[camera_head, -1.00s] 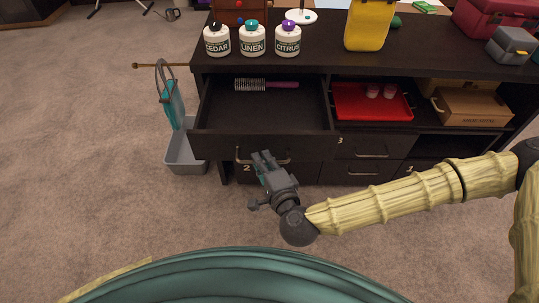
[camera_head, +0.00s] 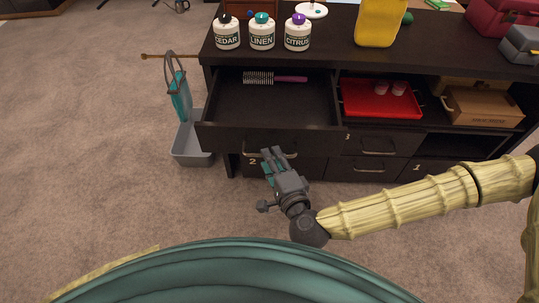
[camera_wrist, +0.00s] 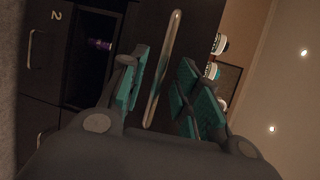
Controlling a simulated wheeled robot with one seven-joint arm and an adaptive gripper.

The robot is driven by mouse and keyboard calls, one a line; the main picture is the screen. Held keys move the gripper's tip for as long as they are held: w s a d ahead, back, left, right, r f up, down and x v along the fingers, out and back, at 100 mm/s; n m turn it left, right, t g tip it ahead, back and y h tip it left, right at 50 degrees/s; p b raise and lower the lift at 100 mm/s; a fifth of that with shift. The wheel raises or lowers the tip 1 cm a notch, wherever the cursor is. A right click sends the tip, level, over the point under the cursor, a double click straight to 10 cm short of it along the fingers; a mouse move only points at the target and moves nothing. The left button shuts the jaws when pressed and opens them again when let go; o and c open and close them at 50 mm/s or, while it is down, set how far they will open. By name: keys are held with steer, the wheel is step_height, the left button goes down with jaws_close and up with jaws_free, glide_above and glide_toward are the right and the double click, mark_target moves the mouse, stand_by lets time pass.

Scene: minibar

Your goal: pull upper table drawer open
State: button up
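The upper drawer (camera_head: 225,137) of the dark cabinet stands pulled out, its inside visible from above. Its pale bar handle (camera_head: 250,154) runs across the drawer front. My gripper (camera_head: 273,153) is in front of the drawer front, at the handle. In the wrist view the handle (camera_wrist: 163,65) shows between the two teal-padded fingers of my gripper (camera_wrist: 165,85), with gaps on both sides, so the fingers are open. Part of the handle is hidden by my gripper in the head view.
A pink-handled brush (camera_head: 290,79) lies in the drawer. CEDAR, LINEN (camera_head: 262,34) and CITRUS bottles stand on the cabinet top. A grey bin (camera_head: 193,148) stands left of the cabinet. A red tray (camera_head: 380,102) sits on the shelf to the right. Carpet is free at the left.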

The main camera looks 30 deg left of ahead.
steer(key=shift+v, duration=2.5)
steer(key=s+d+f+n+g+h, duration=0.3)
steer(key=s+d+f+g, duration=0.15)
steer(key=d+f, duration=0.5)
steer(key=s+d+f+n+g+h, duration=0.25)
steer(key=s+d+f, duration=0.3)
steer(key=f, duration=0.65)
steer(key=s+d+f+n+g+h, duration=0.1)
steer(key=d+f+h, duration=0.15)
steer(key=d, duration=0.55)
steer(key=s+d+f+n+g+h, duration=0.15)
steer(key=d+f, duration=0.25)
steer(key=d, duration=0.4)
steer(key=d+h, duration=0.3)
steer(key=d, duration=0.8)
step_height(320, 180, up, 17)
steer(key=p, duration=1.7)
steer(key=shift+s+d+g, duration=0.15)
steer(key=shift+s+g, duration=0.1)
steer(key=shift+g, duration=0.1)
steer(key=shift+r, duration=0.15)
